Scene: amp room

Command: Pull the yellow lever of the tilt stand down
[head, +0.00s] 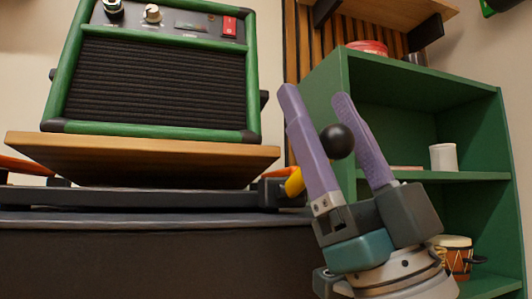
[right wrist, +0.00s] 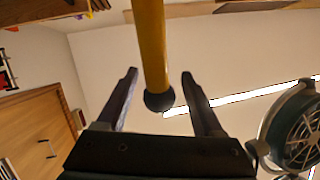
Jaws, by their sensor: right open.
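The tilt stand (head: 130,197) has a wooden top (head: 140,152) that slopes and carries a green amp (head: 160,75). Its yellow lever (head: 293,183) comes out at the stand's right end, and my right gripper hides most of it. The black ball knob (head: 337,141) shows between my purple fingers. My right gripper (head: 314,96) is open, fingers pointing up, one on each side of the knob. In the right wrist view the yellow lever (right wrist: 150,45) ends in the knob (right wrist: 159,101) between the spread fingers, with gaps on both sides. My left gripper is not in view.
A green shelf (head: 430,181) stands behind and right of my right gripper, holding a white cup (head: 443,157) and a small drum (head: 455,255). A wooden shelf (head: 395,22) hangs above. A dark fan (right wrist: 298,130) shows at right in the wrist view.

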